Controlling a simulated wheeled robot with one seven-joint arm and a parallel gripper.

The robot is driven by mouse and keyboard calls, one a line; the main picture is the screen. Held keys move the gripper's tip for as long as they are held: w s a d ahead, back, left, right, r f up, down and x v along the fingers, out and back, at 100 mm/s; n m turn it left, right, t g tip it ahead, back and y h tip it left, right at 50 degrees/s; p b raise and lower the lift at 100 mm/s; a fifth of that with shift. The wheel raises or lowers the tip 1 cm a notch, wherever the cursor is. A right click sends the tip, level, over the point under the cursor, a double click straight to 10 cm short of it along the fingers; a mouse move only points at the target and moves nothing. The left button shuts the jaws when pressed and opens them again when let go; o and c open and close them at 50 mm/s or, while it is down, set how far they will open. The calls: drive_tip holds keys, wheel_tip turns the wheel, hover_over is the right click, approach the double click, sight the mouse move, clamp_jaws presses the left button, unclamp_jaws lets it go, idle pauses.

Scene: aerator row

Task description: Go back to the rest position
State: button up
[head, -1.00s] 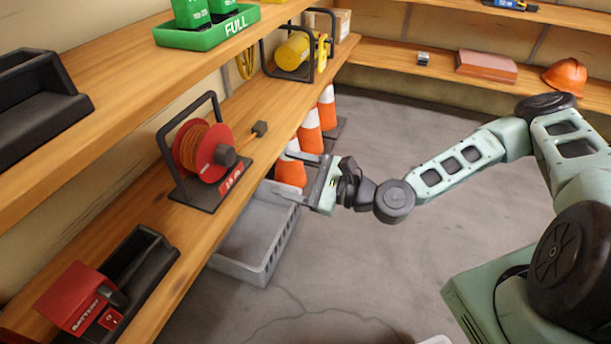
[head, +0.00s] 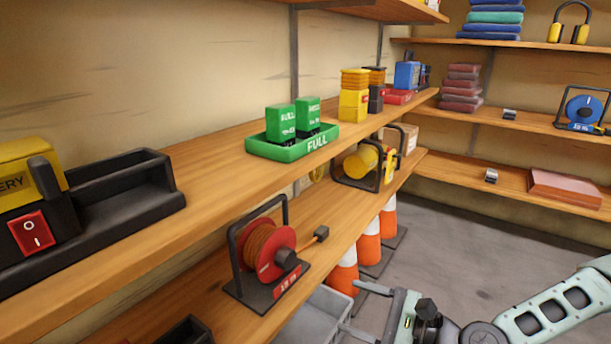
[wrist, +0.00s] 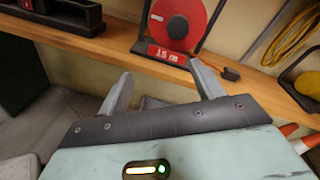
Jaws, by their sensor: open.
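My gripper (head: 358,310) is at the bottom of the head view, in front of the lower shelf and beside the traffic cones. Its two fingers are apart with nothing between them. In the wrist view my gripper (wrist: 160,90) also shows open and empty, with the lower shelf edge beyond the fingertips. My arm reaches in from the lower right of the head view. A red cable reel (head: 270,252) stands on the lower shelf, left of the gripper and apart from it; it also shows in the wrist view (wrist: 178,25).
A grey crate (head: 312,322) is on the floor under the shelf by my gripper. Orange and white cones (head: 368,248) stand behind it. A green tray (head: 262,148) and a black charger with a yellow battery (head: 20,180) are on the upper shelf. The floor at right is clear.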

drive_tip(key=s+f+n+g+h, duration=0.65)
drive_tip(key=s+n+g, duration=0.3)
drive_tip(key=n, duration=0.45)
drive_tip(key=s+d+r+n+h, duration=0.1)
drive_tip(key=s+r+n+h, duration=0.4)
drive_tip(key=r, duration=0.5)
drive_tip(key=s+r+n+h, duration=0.2)
drive_tip(key=s+r+n, duration=0.4)
drive_tip(key=r, duration=0.4)
wheel_tip(320, 180, up, 25)
drive_tip(key=w+n+p, duration=0.1)
drive_tip(key=p, duration=2.4)
drive_tip(key=n+t+y+b, duration=0.3)
drive_tip(key=t+y+b, duration=0.95)
drive_tip(key=b, duration=2.15)
approach(291, 259)
drive_tip(key=shift+g+y, duration=0.5)
drive_tip(key=shift+g, duration=0.1)
drive_tip(key=x, duration=0.3)
drive_tip(key=b+x, duration=0.1)
drive_tip(key=x, duration=0.2)
drive_tip(key=b+x, duration=0.1)
drive_tip(key=x, duration=0.2)
drive_tip(key=shift+w, duration=0.55)
